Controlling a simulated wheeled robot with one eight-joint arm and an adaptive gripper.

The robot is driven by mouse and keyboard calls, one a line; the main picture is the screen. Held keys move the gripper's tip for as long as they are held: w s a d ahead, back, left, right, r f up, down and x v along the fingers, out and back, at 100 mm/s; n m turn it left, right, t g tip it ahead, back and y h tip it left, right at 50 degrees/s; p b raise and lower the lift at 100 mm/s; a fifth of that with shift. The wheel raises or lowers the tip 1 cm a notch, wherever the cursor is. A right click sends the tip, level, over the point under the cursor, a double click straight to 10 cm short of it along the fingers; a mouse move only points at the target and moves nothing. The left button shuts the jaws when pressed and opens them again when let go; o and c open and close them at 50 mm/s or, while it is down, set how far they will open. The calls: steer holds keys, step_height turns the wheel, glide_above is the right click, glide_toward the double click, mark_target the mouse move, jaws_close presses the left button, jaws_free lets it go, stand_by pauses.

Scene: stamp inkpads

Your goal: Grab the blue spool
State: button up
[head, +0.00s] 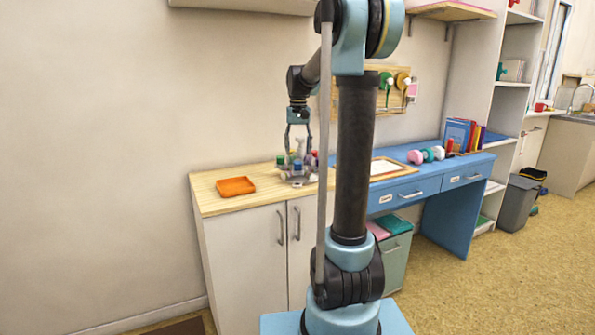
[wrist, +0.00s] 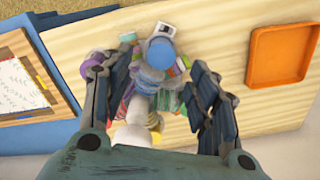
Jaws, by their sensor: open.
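A blue spool (wrist: 160,53) shows as a round blue top on a crowded spool stand in the wrist view. In the head view a blue spot on the stand (head: 297,163) looks like the same spool. The stand's pale central post (wrist: 138,112) rises between my fingers. My gripper (wrist: 163,64) is open above the stand, fingers on either side of it, pointing down. In the head view my gripper (head: 298,146) hangs just over the stand. Other coloured spools are partly hidden by the fingers; I cannot tell whether any finger touches them.
An orange tray (wrist: 283,56) lies on the wooden cabinet top (head: 215,205), beside the stand. A framed board (wrist: 22,80) lies on the adjoining blue desk (head: 405,190). Cabinet top around the tray is clear. The wall is close behind.

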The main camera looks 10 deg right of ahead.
mark_target(298, 162)
steer(key=shift+f, duration=2.95)
steer(key=c, duration=1)
